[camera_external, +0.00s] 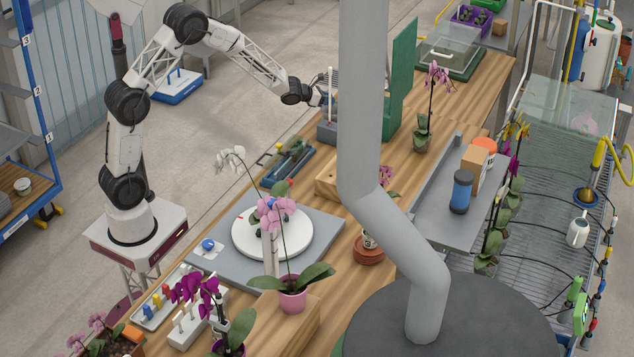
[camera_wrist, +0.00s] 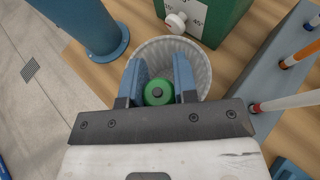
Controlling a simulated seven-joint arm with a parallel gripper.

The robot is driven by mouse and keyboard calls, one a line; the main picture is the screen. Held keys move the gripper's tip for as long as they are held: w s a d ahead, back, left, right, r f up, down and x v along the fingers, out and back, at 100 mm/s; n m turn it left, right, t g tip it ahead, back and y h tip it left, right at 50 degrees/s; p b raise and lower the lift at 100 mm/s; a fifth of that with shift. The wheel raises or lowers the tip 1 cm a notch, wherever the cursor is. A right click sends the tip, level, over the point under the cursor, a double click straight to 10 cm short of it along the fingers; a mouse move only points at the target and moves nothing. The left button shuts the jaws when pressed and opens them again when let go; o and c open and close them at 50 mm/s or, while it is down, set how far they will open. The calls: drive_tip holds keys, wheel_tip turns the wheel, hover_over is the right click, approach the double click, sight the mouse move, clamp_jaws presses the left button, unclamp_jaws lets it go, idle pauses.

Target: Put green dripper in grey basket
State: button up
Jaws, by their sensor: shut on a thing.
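The green dripper (camera_wrist: 158,93) is a round green piece with a dark centre. It sits between the two blue fingers of my gripper (camera_wrist: 158,85) in the wrist view, and the gripper is shut on it. The grey basket (camera_wrist: 204,68) is pale, ribbed and round, and lies behind and below the fingers in that view. The dripper overlaps the lower part of the basket's opening; its exact height over it I cannot tell. In the external view my gripper (camera_external: 318,96) is at the far part of the wooden bench, and the dripper is too small to make out.
A blue-grey post (camera_wrist: 95,28) stands left of the basket in the wrist view. A green box with a white knob (camera_wrist: 205,18) stands behind it. A grey rack with slim rods (camera_wrist: 262,92) is close on the right. A large grey pipe (camera_external: 363,100) hides part of the bench.

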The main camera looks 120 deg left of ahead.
drive_tip(key=shift+f, duration=1.75)
drive_tip(key=shift+d+f, duration=0.1)
drive_tip(key=shift+f, duration=0.6)
drive_tip(key=o, duration=0.9)
drive_tip(key=shift+f, duration=0.15)
drive_tip(key=shift+s, duration=0.1)
drive_tip(key=shift+r, duration=0.65)
drive_tip(key=shift+s+d+r, duration=0.35)
drive_tip(key=shift+d, duration=0.05)
drive_tip(key=v, duration=1)
drive_tip(key=shift+s+d+r, duration=0.15)
drive_tip(key=shift+s+r, duration=0.05)
drive_tip(key=shift+r, duration=0.05)
